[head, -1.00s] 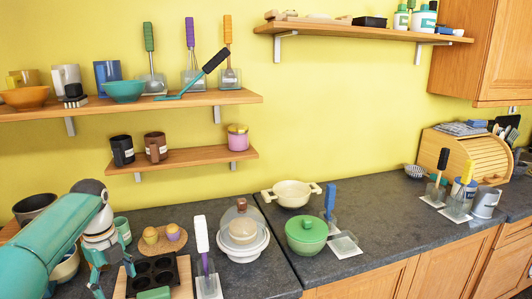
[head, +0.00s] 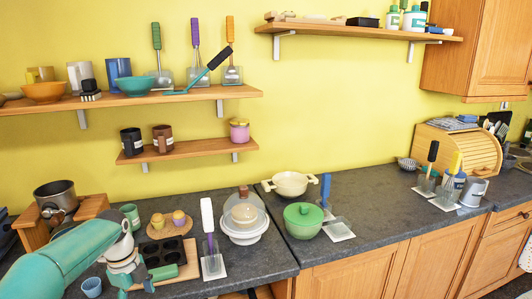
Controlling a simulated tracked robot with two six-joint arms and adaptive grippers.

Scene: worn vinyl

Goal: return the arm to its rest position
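My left arm (head: 70,258) is teal and reaches in from the lower left over the counter. Its gripper (head: 135,287) hangs at the lower left, just left of the muffin tin (head: 178,246). Its two fingers look apart, with nothing seen between them. My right arm and gripper are not in view.
A wooden board (head: 190,268) carries the tin and a green item (head: 163,272). A small blue cup (head: 91,287) stands left of the gripper. A pot (head: 56,195) sits on a wooden stand behind the arm. The white-handled spatula (head: 208,222) stands to the right.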

